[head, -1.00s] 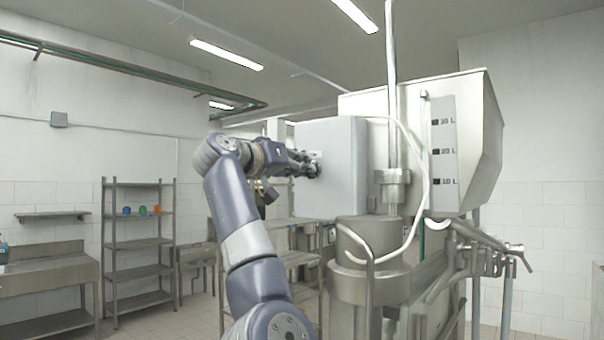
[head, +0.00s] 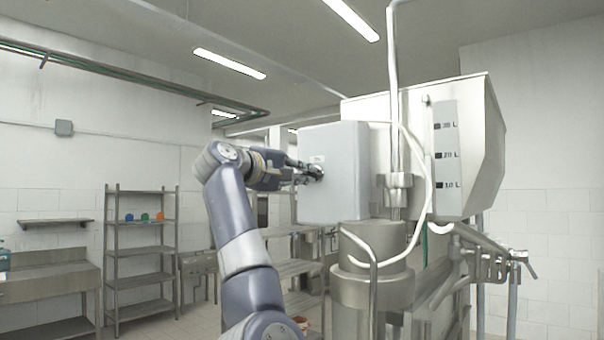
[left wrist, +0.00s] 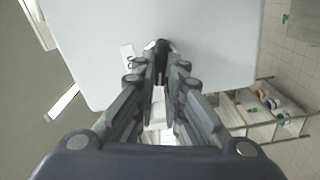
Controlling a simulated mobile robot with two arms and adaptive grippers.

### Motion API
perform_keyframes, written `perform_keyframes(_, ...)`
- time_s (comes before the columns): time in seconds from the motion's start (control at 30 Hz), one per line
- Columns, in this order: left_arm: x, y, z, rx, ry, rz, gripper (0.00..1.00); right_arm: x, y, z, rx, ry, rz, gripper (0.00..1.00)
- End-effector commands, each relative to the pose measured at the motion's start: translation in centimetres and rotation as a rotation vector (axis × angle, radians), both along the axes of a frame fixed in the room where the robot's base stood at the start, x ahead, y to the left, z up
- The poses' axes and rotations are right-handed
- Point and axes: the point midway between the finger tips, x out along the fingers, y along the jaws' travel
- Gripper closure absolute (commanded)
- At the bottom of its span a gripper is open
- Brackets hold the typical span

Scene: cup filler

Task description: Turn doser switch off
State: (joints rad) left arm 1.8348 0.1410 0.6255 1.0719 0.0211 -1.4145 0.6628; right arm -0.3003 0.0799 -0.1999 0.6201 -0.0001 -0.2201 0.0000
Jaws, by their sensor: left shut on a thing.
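The doser switch (left wrist: 162,48) is a small dark knob on the flat face of a pale grey box (head: 345,190) on the filler. In the left wrist view the box face (left wrist: 205,40) fills the upper part. My left gripper (head: 317,173) reaches the box face from the left in the head view. In the left wrist view its fingertips (left wrist: 162,52) are shut on the switch, one on each side. The fingers partly hide the switch, so its exact angle is hard to tell. A small white label (left wrist: 127,56) is beside it. My right gripper is not in view.
A steel hopper (head: 485,140) with a level scale stands behind the box. A steel cylinder (head: 372,285), hoses and pipes are below and right. A shelf rack (head: 142,248) with small coloured items stands farther left, beside a steel table (head: 45,280).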

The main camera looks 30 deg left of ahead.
Motion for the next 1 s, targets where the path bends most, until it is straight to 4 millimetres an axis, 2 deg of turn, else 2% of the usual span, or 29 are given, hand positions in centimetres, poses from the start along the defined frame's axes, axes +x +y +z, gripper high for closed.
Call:
perform_keyframes(0.4,0.01,0.09,-0.36,-0.233,0.02,0.002,1.0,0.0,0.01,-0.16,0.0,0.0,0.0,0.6)
perform_keyframes(1.0,0.02,0.1,-0.45,-0.284,0.025,0.002,1.0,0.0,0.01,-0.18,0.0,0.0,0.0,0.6)
